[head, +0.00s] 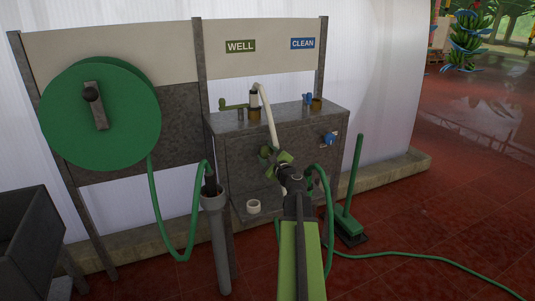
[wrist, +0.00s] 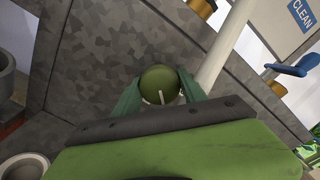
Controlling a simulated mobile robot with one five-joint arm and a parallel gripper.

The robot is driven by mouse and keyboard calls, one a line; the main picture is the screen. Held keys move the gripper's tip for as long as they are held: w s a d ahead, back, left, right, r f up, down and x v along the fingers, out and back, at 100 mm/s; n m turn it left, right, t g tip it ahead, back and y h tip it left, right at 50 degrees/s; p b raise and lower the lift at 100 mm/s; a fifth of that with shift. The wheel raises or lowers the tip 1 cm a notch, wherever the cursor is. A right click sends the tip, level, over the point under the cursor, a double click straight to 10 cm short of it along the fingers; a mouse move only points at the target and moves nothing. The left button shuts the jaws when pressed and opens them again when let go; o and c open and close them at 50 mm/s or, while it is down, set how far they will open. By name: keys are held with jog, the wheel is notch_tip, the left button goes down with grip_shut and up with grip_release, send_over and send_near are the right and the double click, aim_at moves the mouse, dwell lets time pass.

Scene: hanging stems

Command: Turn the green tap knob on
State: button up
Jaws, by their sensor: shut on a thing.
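The round green tap knob (wrist: 160,84) is on the front of the grey mottled cabinet (head: 232,150). In the wrist view it sits between the two green fingers of my gripper (wrist: 158,92), which are shut on it. A short white mark shows on the knob, pointing roughly toward the bottom of the picture. In the head view my gripper (head: 276,158) reaches the cabinet front, and my fingers and wrist hide most of the knob.
A blue knob (head: 328,139) is on the cabinet front to the right. A white pipe (head: 267,112) hangs down close by my gripper. A white cup (head: 253,206) stands below left. A green hose reel (head: 100,115) is at left, a green broom (head: 352,185) at right.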

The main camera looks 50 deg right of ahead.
jog(key=n, duration=0.4)
jog(key=shift+s, duration=0.1)
jog(key=shift+n, duration=1.9)
jog(key=o, duration=1.4)
jog(key=shift+c, duration=0.2)
